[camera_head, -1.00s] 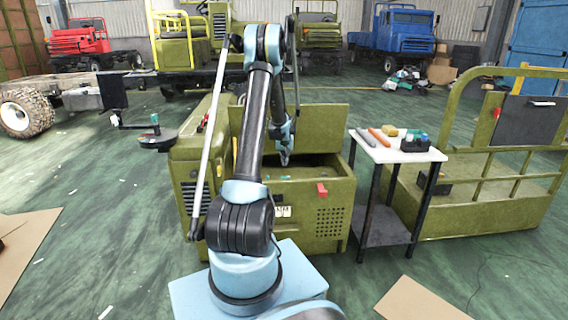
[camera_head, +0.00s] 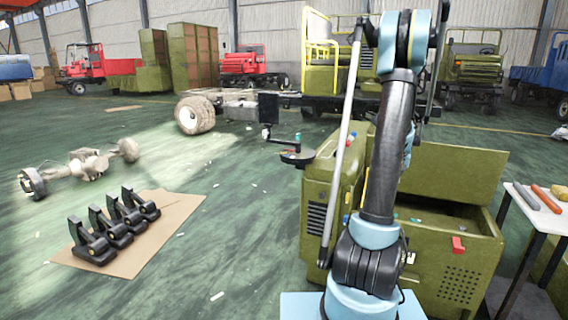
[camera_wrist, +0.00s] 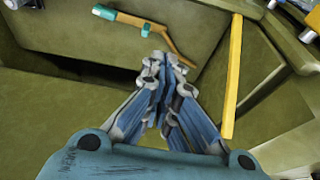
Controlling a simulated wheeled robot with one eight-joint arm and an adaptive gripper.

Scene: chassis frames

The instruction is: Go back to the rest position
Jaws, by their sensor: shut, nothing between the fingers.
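My gripper (camera_wrist: 165,65) is shut and empty in the wrist view, its fingertips together in front of olive-green panels. In the head view my arm stands raised in front of the olive-green chassis box (camera_head: 465,285), and the gripper itself is hidden behind the arm. In the wrist view a brown and teal handle-like part (camera_wrist: 150,30) lies just beyond the fingertips, apart from them as far as I can tell. A yellow bar (camera_wrist: 233,75) runs to the right of the fingers.
A white-topped side table (camera_head: 530,212) with tools stands at the right. Black brackets (camera_head: 112,228) lie on cardboard (camera_head: 180,208) at the left, with an axle (camera_head: 85,165) behind. A round tray on an arm (camera_head: 297,157) juts left of the box.

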